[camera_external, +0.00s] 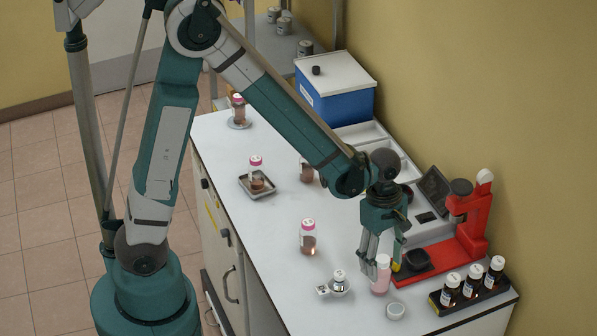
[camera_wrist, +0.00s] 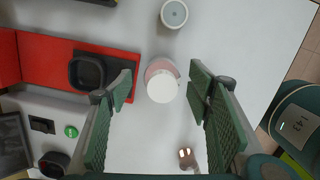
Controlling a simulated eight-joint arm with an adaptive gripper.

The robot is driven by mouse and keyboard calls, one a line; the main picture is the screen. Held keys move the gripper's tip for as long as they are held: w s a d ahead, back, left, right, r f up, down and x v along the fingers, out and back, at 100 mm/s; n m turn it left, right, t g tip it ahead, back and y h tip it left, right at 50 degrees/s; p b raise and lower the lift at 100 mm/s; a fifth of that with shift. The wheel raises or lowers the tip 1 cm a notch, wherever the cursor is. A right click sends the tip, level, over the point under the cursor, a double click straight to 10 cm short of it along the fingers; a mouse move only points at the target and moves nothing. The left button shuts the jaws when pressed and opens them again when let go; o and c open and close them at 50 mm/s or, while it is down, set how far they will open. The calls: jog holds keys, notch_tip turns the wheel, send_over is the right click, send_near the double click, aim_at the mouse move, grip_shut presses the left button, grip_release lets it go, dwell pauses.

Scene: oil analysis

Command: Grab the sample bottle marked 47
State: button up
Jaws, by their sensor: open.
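My gripper (camera_external: 381,260) is open, pointing down over the near right part of the bench. Below it stands an upright bottle (camera_external: 380,279) with a pale cap and pinkish body. In the wrist view its round white cap (camera_wrist: 162,88) lies between the two green finger pads, with a gap on each side. Other bottles stand on the bench: a pink-capped one (camera_external: 308,238), one on a small tray (camera_external: 256,174), one at the far end (camera_external: 238,107) and one partly behind my arm (camera_external: 306,171). No number 47 is readable on any bottle.
A red stand (camera_external: 470,235) with a black cup (camera_external: 415,261) is close beside my gripper. A black rack (camera_external: 470,297) holds dark bottles. A round white dish (camera_external: 396,311) and a small jar (camera_external: 339,281) are near. A blue box (camera_external: 338,100) stands behind.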

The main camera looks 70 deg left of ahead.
aim_at(382, 279)
jog(key=shift+f, duration=0.45)
jog(key=shift+d+f, duration=0.2)
jog(key=shift+f, duration=1.1)
jog(key=shift+d+f, duration=0.2)
jog(key=shift+f, duration=1.05)
jog(key=shift+s, duration=0.1)
jog(key=shift+c, duration=0.2)
jog(key=c, duration=1)
